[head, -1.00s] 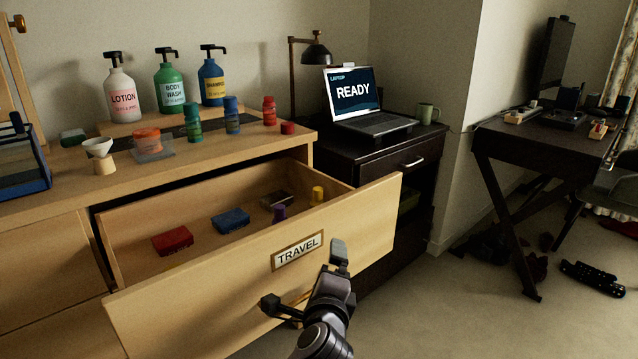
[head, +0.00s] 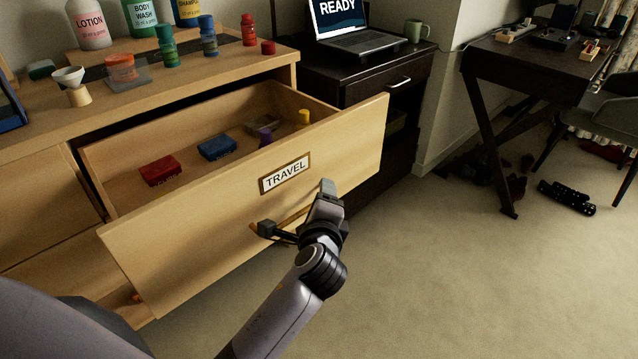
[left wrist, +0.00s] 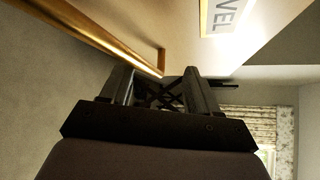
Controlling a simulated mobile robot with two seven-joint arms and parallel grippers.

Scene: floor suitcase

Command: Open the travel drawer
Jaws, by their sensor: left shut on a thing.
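The travel drawer (head: 345,150) is a light wood drawer pulled well out of the dresser, with its inside showing. Its front carries a framed TRAVEL label (head: 285,174), partly seen in the left wrist view (left wrist: 226,18). A brass bar handle (head: 291,218) runs below the label. It crosses the upper left of the left wrist view (left wrist: 112,42). My left gripper (head: 297,208) is at the handle, shut on it, with its fingers partly hiding it. In the left wrist view the fingers (left wrist: 163,88) meet the handle's end region. My right gripper is not in view.
The drawer holds a red box (head: 160,170), a blue box (head: 217,146), and small purple and yellow items. Bottles stand on the dresser top (head: 35,130). A dark nightstand (head: 350,70) with a laptop stands right of the drawer. The floor (head: 450,270) in front is clear.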

